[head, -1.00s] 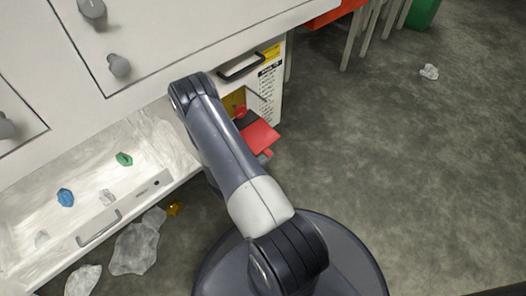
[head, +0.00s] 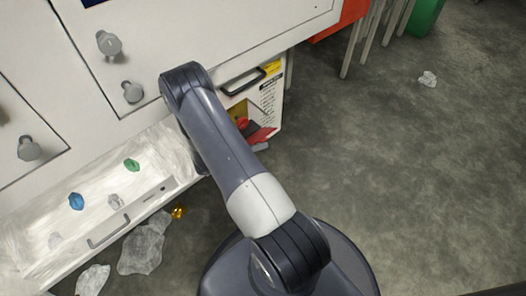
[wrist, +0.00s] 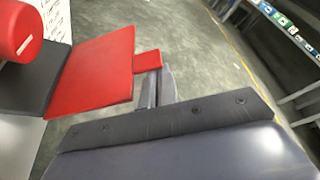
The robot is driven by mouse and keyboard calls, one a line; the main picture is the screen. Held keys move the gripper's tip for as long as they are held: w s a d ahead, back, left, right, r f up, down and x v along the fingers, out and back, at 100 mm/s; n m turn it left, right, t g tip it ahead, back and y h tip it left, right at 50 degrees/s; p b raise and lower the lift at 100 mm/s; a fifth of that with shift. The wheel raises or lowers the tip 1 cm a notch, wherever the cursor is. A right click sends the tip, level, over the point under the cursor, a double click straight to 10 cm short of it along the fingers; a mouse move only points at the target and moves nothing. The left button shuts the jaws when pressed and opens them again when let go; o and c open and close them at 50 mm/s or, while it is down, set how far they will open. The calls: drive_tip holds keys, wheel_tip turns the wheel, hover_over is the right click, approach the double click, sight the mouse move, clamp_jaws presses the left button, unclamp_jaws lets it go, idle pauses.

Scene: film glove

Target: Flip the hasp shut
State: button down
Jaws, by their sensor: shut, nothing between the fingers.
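The hasp's red plate (wrist: 97,70) stands open, out from the cabinet, on a dark grey hinge piece (wrist: 30,78). A small red tab (wrist: 147,62) sticks out from its free edge. A red round knob (wrist: 15,32) is at the far left of the wrist view. My gripper (wrist: 155,88) is shut and empty, with its grey fingers just below the red tab in the picture. Whether they touch it I cannot tell. In the head view the red plate (head: 262,134) shows beside my arm, which partly hides it, and the gripper is hidden.
The white cabinet has a black handle (head: 242,80) above the hasp's opening and grey knobs (head: 132,91) on its front. An open drawer (head: 160,190) holds small coloured lumps. Crumpled clear plastic (head: 143,250) lies on the floor. The floor to the right is mostly clear.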

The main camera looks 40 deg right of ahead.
drive_tip(key=shift+n+g, duration=0.3)
drive_tip(key=shift+n, duration=0.6)
drive_tip(key=w+r, duration=0.3)
drive_tip(key=shift+w+a+r+p, duration=0.1)
drive_tip(key=shift+w+r+p, duration=0.15)
drive_tip(key=shift+w+p, duration=0.15)
drive_tip(key=shift+w+a+r+h, duration=0.15)
drive_tip(key=shift+w+r, duration=0.15)
drive_tip(key=shift+w, duration=0.4)
drive_tip(key=shift+w+r+h, duration=0.15)
drive_tip(key=shift+w+r, duration=0.1)
drive_tip(key=shift+w, duration=0.45)
drive_tip(key=shift+s+f, duration=0.1)
drive_tip(key=shift+s, duration=0.4)
drive_tip(key=s, duration=0.3)
drive_tip(key=shift+f, duration=0.25)
drive_tip(key=w+f+p+v, duration=0.1)
drive_tip(key=v, duration=0.8)
drive_tip(key=shift+a+p, duration=0.35)
drive_tip(key=shift+p, duration=0.05)
drive_tip(key=shift+d, duration=0.15)
